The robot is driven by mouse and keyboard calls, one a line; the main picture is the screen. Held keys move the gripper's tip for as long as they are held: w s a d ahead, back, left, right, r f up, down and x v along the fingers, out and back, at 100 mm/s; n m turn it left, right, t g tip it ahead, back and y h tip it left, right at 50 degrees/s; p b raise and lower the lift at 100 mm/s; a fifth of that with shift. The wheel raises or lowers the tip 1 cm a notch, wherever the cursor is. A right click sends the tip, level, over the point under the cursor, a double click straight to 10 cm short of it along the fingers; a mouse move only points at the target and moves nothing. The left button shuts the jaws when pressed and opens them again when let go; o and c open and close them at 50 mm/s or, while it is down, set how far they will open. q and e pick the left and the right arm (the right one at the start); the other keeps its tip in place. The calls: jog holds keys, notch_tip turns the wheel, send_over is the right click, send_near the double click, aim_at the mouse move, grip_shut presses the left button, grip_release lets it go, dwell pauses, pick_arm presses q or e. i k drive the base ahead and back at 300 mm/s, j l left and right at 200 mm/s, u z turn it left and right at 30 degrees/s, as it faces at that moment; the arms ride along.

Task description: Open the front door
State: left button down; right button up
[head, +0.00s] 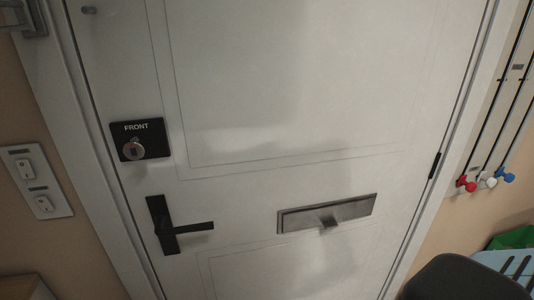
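The white front door (290,90) fills most of the head view and looks shut in its frame. A black lever handle (195,228) sits on its left side, with the lever pointing right and roughly level. Above it is a black plate (155,128) marked "FRONT" with a round metal lock (133,149). A metal letter slot (327,213) is to the right of the handle. A hinge (435,165) shows at the door's right edge. Neither of my grippers is in view.
A light switch panel (37,181) is on the wall left of the door. Thin rods with red, white and blue ends (487,181) are on the right wall. A light-blue slatted basket (510,266) and a dark rounded object (462,280) are at the lower right.

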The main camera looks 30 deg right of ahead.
aim_at(250, 115)
jog(key=l+z, duration=0.1)
jog(key=z, duration=1)
